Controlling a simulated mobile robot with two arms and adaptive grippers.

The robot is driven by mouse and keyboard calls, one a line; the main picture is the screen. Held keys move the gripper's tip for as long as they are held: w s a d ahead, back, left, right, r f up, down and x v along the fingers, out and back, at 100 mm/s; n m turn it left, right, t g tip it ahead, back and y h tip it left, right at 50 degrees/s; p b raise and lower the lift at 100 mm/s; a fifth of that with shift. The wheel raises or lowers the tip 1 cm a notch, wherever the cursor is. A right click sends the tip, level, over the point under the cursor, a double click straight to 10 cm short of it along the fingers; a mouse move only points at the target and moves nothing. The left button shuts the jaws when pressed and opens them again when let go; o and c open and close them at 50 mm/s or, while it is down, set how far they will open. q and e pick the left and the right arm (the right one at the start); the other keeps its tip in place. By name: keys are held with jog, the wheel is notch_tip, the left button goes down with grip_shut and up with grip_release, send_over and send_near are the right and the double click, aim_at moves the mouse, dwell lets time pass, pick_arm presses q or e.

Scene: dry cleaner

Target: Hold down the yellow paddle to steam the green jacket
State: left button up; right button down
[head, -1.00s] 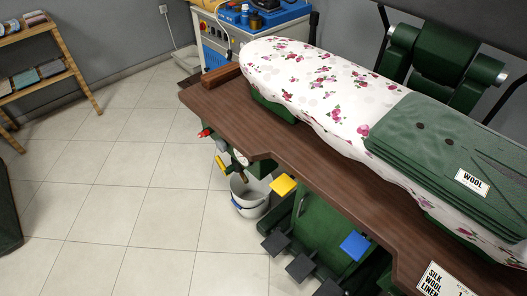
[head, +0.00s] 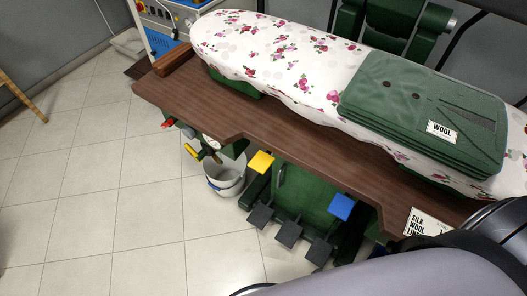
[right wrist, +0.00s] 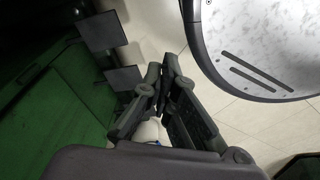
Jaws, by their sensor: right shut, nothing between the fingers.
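The yellow paddle (head: 261,162) sticks out below the front edge of the wooden table, above the dark pedals. The green jacket (head: 423,108) lies folded on the flowered ironing board (head: 290,62), with a WOOL label (head: 441,132) on it. My right gripper (right wrist: 160,80) shows in the right wrist view, shut and empty, over the floor beside the green machine body and dark pedals. The paddle cannot be made out in that view. In the head view my arm comes in at the bottom right, and no gripper fingers are visible there.
A blue paddle (head: 341,207) stands right of the yellow one. Dark pedals (head: 289,232) sit low under the table (head: 225,118). A white bucket (head: 226,176) stands left of them. A sign (head: 426,222) is at the table's front right. The tiled floor at left is clear.

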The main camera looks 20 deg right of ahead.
jog(key=w+a+r+n+t+y+p, duration=0.1)
jog(key=w+r+y+p, duration=0.1)
jog(key=w+r, duration=0.7)
jog(key=w+a+r+n+t+y+p, duration=0.1)
jog(key=w+r, duration=0.9)
jog(key=r, duration=1.2)
jog(key=w+a+r+n+t+y+p, duration=0.1)
jog(key=w+r+n+t+y+p, duration=0.1)
jog(key=w+r, duration=0.8)
notch_tip(320, 180, up, 6)
jog(key=shift+a+r+n+t+y+p, duration=0.3)
jog(key=shift+n+t+p, duration=0.35)
jog(key=shift+p, duration=0.35)
jog(key=shift+f, duration=0.1)
jog(key=p, duration=0.1)
send_over(264, 163)
notch_tip(264, 163, down, 6)
jog(key=shift+f, duration=0.25)
notch_tip(264, 163, down, 3)
jog(key=shift+r, duration=0.15)
jog(key=shift+w+f, duration=0.1)
jog(key=shift+f, duration=0.8)
